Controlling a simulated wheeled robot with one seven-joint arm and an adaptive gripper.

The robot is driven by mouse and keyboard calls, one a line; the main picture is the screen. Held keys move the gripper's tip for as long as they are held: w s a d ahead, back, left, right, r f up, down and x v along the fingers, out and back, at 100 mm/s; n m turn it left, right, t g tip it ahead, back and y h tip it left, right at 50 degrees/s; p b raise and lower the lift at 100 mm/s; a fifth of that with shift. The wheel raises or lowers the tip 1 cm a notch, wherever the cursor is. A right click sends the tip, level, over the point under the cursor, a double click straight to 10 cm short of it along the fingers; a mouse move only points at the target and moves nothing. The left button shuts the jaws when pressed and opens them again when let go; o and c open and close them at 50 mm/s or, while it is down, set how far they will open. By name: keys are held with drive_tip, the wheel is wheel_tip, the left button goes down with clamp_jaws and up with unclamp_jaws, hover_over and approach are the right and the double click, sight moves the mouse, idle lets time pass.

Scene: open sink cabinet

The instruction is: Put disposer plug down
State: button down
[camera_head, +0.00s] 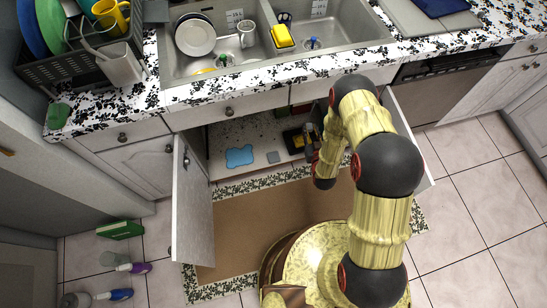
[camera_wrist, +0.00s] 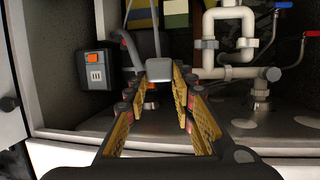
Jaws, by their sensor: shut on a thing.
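The disposer plug (camera_wrist: 158,68) is a small grey block in the wrist view, with a thin grey cord rising behind it. My gripper (camera_wrist: 160,82) is shut on it, with the plug between the tips of its yellow-padded fingers. The plug is held up inside the open sink cabinet (camera_head: 240,137), apart from the cabinet floor as far as I can tell. In the head view my gripper (camera_head: 312,138) reaches into the cabinet, and the plug cannot be made out there.
A black outlet box (camera_wrist: 97,72) with an orange switch is on the left. White pipes (camera_wrist: 225,45) and shutoff valves stand to the right. The open left door (camera_head: 192,205) stands out.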

wheel_tip(320, 180, down, 14)
drive_tip(key=a+n+y, duration=0.1)
drive_tip(key=a, duration=0.2)
drive_tip(key=n+y+b, duration=0.1)
drive_tip(key=b, duration=0.5)
hover_over(275, 160)
drive_tip(key=shift+g, duration=0.3)
drive_tip(key=f, duration=2.3)
drive_tip(key=shift+s+d, duration=0.15)
drive_tip(key=shift+s, duration=0.15)
drive_tip(key=shift+w+f, duration=0.15)
drive_tip(key=shift+f, duration=0.05)
drive_tip(key=f, duration=0.1)
drive_tip(key=f+b, duration=0.2)
drive_tip(key=shift+w+a+f, duration=0.1)
drive_tip(key=shift+a+f, duration=0.1)
drive_tip(key=shift+a, duration=0.05)
